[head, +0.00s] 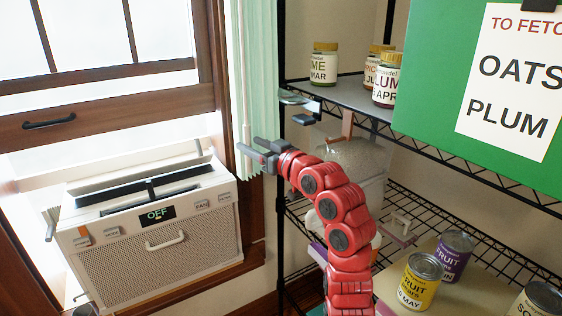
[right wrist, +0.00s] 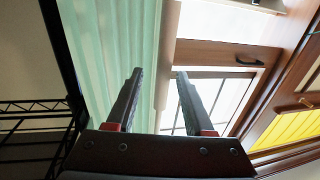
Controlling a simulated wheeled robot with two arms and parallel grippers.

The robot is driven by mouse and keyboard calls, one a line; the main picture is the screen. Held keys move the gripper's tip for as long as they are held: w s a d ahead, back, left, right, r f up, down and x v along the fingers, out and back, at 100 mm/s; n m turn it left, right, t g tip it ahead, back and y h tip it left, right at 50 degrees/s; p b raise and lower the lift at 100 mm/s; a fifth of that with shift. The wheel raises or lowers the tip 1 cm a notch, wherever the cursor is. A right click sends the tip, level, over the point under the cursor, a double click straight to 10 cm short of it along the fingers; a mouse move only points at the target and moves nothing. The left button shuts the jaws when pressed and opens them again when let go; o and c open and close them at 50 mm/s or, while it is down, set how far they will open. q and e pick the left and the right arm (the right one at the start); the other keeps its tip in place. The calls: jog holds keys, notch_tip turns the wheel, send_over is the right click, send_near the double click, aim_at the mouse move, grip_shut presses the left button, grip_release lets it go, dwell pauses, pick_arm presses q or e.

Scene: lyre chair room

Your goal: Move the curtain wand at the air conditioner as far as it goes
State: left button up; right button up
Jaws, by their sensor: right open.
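The pale green curtain (head: 255,75) hangs in folds at the right side of the window, and it fills the left of the right wrist view (right wrist: 110,50). My right gripper (head: 247,146), on the red arm, is at the lower end of the curtain, right of and above the air conditioner. In the right wrist view its fingers (right wrist: 160,73) are apart with nothing seen gripped. My left gripper is out of view.
A black wire shelf (head: 345,92) with jars stands right of the curtain. A green board (head: 430,85) with a paper note is at the upper right. Several cans, including a yellow-labelled one (head: 417,284), stand at the lower right. The wooden window frame (head: 110,116) is left.

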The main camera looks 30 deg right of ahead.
jog(key=s+d+b, duration=0.1)
jog(key=s+d, duration=0.1)
jog(key=s, duration=1)
jog(key=shift+s+d, duration=0.15)
jog(key=shift+d, duration=0.1)
